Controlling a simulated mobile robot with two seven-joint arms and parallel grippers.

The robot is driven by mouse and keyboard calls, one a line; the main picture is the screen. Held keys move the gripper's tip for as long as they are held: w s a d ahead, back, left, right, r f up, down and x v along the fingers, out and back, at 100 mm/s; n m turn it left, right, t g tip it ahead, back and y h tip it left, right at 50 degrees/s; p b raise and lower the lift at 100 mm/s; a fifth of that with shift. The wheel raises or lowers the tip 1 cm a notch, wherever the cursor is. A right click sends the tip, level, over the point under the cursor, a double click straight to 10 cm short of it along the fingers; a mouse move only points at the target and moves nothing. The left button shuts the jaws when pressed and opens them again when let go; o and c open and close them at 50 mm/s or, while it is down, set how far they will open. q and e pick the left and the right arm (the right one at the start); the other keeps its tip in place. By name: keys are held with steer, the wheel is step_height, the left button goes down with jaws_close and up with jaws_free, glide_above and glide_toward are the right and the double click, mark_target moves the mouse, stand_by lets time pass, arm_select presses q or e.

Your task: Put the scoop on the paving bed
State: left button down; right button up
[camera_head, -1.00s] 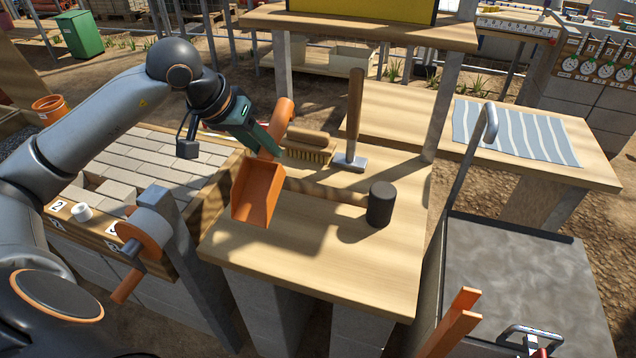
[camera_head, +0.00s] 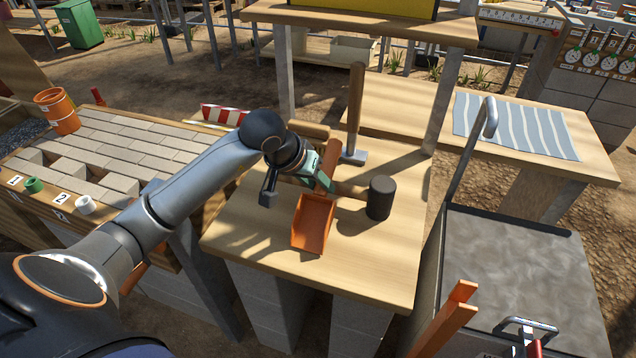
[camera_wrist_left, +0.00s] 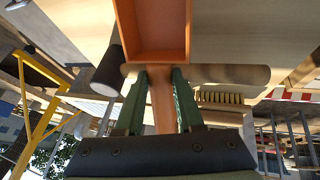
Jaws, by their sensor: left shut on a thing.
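The orange scoop (camera_head: 313,224) is over the wooden table (camera_head: 250,250), its tray part facing the front. My left gripper (camera_head: 323,176) is shut on the scoop's handle; I cannot tell whether the scoop touches the table. In the left wrist view the green fingers of the left gripper (camera_wrist_left: 160,85) close around the handle, with the scoop's tray (camera_wrist_left: 155,25) beyond them. The paving bed (camera_head: 125,145), with grey pavers in a wooden frame, lies to the left of the table. Part of it is hidden behind my left arm. My right gripper is not in view.
A black-headed mallet (camera_head: 380,198) lies right of the scoop, and a hammer (camera_head: 355,120) stands behind. A brush (camera_wrist_left: 220,97) shows in the left wrist view. An orange pot (camera_head: 57,112) stands at the bed's back left. Green (camera_head: 33,185) and white (camera_head: 86,205) rings sit on its front edge.

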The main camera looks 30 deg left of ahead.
arm_select(q)
steer(key=shift+f, duration=0.2)
steer(key=c, duration=1)
jaws_free()
steer(key=shift+f, duration=0.1)
steer(key=o, duration=0.5)
steer(key=shift+c, duration=0.2)
